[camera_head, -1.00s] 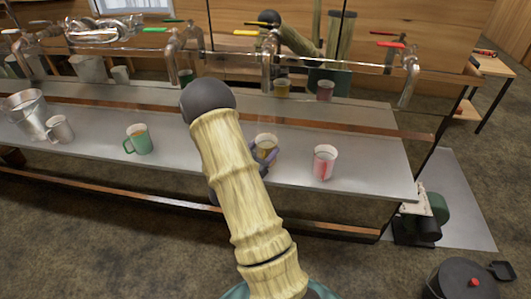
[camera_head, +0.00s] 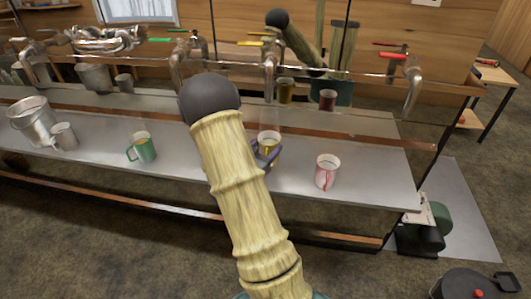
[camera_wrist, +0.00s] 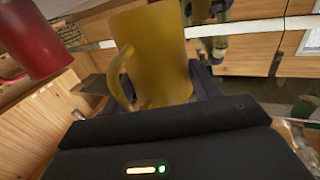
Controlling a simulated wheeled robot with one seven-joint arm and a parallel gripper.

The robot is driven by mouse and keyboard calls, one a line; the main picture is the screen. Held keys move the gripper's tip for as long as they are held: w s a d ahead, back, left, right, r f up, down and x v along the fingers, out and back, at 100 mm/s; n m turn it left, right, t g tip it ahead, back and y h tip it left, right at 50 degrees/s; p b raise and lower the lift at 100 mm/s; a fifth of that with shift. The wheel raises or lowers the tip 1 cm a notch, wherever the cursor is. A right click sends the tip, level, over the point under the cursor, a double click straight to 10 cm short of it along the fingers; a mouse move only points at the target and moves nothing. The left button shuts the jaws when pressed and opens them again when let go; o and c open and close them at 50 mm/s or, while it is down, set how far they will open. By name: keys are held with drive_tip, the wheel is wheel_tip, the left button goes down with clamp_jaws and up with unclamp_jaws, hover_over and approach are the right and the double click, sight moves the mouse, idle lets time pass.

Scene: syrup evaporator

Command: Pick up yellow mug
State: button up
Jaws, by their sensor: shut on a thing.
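My arm hides part of the counter to the left of the mug.
A metal bucket (camera_head: 33,120) and a metal mug (camera_head: 64,136) stand at the far left. Taps and a glass panel rise behind the counter (camera_head: 370,183).

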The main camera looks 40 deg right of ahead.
drive_tip(key=shift+r, duration=2.5)
drive_tip(key=shift+s+d, duration=0.1)
